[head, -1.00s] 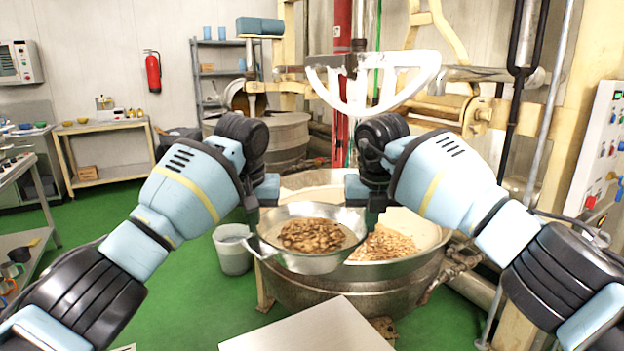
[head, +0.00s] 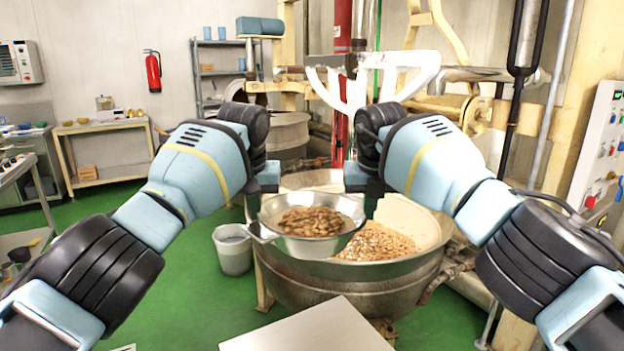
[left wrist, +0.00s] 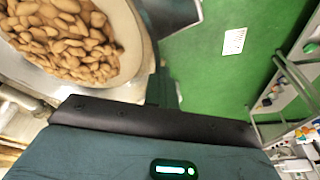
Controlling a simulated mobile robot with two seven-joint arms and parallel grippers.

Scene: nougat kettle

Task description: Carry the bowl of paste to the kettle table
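The bowl (head: 337,239) is wide, metal and pale-rimmed, and holds brown, nut-like lumps (head: 308,221). It is level in front of the big kettle (head: 340,285), which overlaps it in the head view. My left gripper (head: 261,197) is at its left rim and my right gripper (head: 360,193) at its right rim; both appear shut on it, though the fingertips are largely hidden. The bowl's contents also fill the upper left of the left wrist view (left wrist: 65,38). A bare metal tabletop (head: 308,331) is nearest; I cannot tell whether it is the kettle table.
The kettle holds pale nuts (head: 377,243) and a white stirring arm (head: 372,85) hangs above it. A grey bucket (head: 233,252) stands left of it on the green floor. A control panel (head: 600,145) is at the right. Open floor lies left of the bucket.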

